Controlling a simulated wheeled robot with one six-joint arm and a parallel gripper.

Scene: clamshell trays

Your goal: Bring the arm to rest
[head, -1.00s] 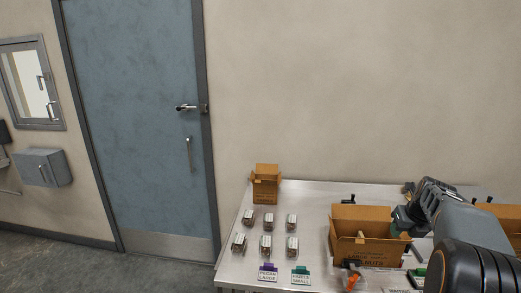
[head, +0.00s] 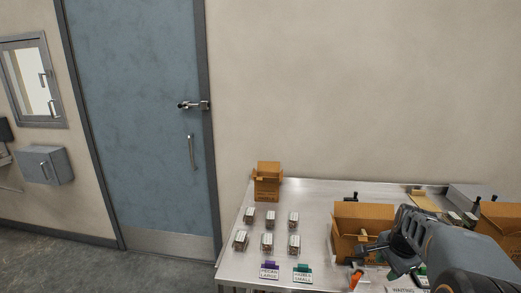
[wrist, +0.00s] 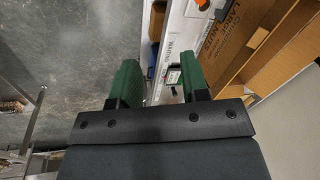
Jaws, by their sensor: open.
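My gripper (wrist: 158,85) is open in the wrist view, with two green-padded fingers apart and nothing between them. Past the fingers the wrist view shows the grey floor, a white table-edge strip and a cardboard box (wrist: 235,45). In the head view my gripper (head: 392,258) is at the lower right, in front of the open cardboard box (head: 350,222) on the steel table (head: 318,200). My arm reaches in from the lower right corner and hides part of the table and that box. The fingertips are hard to make out there.
Several clear clamshell trays (head: 267,242) stand in two rows at the table's left. A small open box (head: 267,182) stands behind them. A purple-topped sign (head: 269,272) and a green-topped sign (head: 303,274) stand at the front. Another box (head: 502,222) is at the right. An orange object (head: 356,279) lies near the front.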

